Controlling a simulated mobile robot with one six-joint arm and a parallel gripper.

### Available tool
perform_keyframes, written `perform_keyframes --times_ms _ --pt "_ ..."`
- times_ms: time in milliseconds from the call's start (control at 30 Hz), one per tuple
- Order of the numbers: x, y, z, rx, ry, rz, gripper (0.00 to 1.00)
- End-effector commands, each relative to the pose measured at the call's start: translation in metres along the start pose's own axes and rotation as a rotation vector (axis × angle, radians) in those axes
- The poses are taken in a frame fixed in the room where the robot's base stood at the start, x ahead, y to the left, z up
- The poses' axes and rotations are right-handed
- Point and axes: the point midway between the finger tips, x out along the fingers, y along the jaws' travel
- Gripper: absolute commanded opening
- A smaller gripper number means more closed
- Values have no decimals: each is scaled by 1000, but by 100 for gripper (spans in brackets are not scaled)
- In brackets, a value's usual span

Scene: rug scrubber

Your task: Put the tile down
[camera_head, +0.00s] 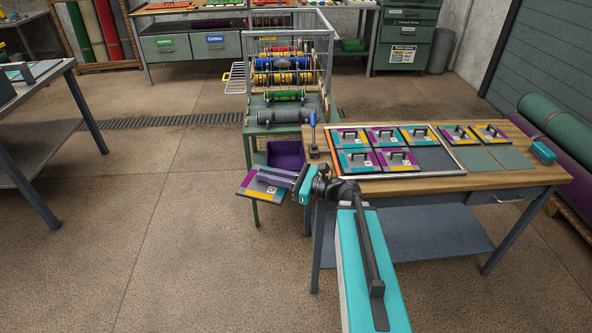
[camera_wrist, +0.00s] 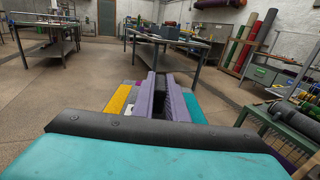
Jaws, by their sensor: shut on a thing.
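My gripper (camera_head: 284,179) is shut on a tile (camera_head: 262,191) by its top handle, left of the workbench and off its edge. On the workbench (camera_head: 420,180) a framed tray (camera_head: 459,170) holds several handled tiles (camera_head: 383,137). Its front right part is bare and dark.
Two handled tiles (camera_head: 490,132) and two plain green-grey squares (camera_head: 477,160) lie right of the tray. A teal brush (camera_head: 543,151) sits at the right end. A blue-handled tool (camera_head: 313,130) stands at the left corner. A purple bin (camera_head: 286,152) and a roller rack (camera_head: 289,75) stand behind.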

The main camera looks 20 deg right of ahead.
Motion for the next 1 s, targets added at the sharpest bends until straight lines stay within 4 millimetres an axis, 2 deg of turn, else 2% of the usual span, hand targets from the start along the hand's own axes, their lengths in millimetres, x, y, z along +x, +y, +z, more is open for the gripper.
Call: perform_keyframes --times_ms 100,233,1000 --pt "19 17 1 1 0 50 0" --pt "29 27 2 1 1 78 0" --pt "37 34 2 1 1 95 0"
